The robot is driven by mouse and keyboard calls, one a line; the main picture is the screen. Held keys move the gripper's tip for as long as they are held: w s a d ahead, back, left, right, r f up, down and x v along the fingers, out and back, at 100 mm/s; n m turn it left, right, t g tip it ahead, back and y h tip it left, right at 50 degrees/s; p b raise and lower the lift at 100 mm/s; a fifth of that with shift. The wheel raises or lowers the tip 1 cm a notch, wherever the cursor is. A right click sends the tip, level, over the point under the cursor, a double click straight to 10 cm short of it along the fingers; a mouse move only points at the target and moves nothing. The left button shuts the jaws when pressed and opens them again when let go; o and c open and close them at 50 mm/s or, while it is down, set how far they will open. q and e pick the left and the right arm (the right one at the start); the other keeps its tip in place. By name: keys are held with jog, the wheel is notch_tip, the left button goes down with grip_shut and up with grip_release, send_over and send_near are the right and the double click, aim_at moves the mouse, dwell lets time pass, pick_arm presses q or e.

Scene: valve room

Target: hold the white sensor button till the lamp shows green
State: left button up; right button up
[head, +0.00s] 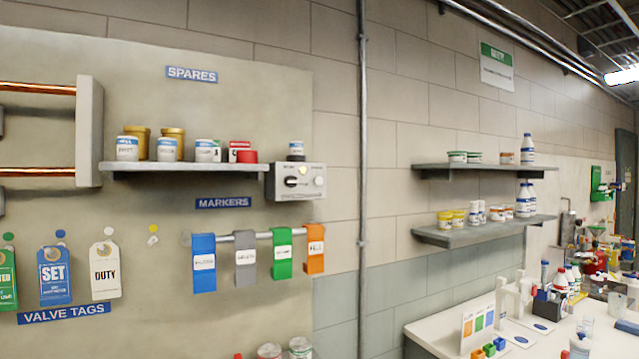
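A light grey control box (283,193) is fixed to the wall board at the right end of the upper shelf. It carries a black round knob (291,181) and a pale round part (318,181) to its right, with a smaller pale spot above between them. I cannot tell which of these is the white sensor button or the lamp, and I see no green light on the box. Neither of my grippers is in the view.
A shelf (185,166) with jars and pots stands left of the box. Colored markers hang from a rail (240,237) below it. A vertical pipe (362,150) runs to its right. A cluttered white bench (440,330) is at lower right.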

pick_arm(q)
jog(key=shift+s, duration=0.1)
jog(key=shift+s, duration=0.1)
grip_shut()
dwell(1.1)
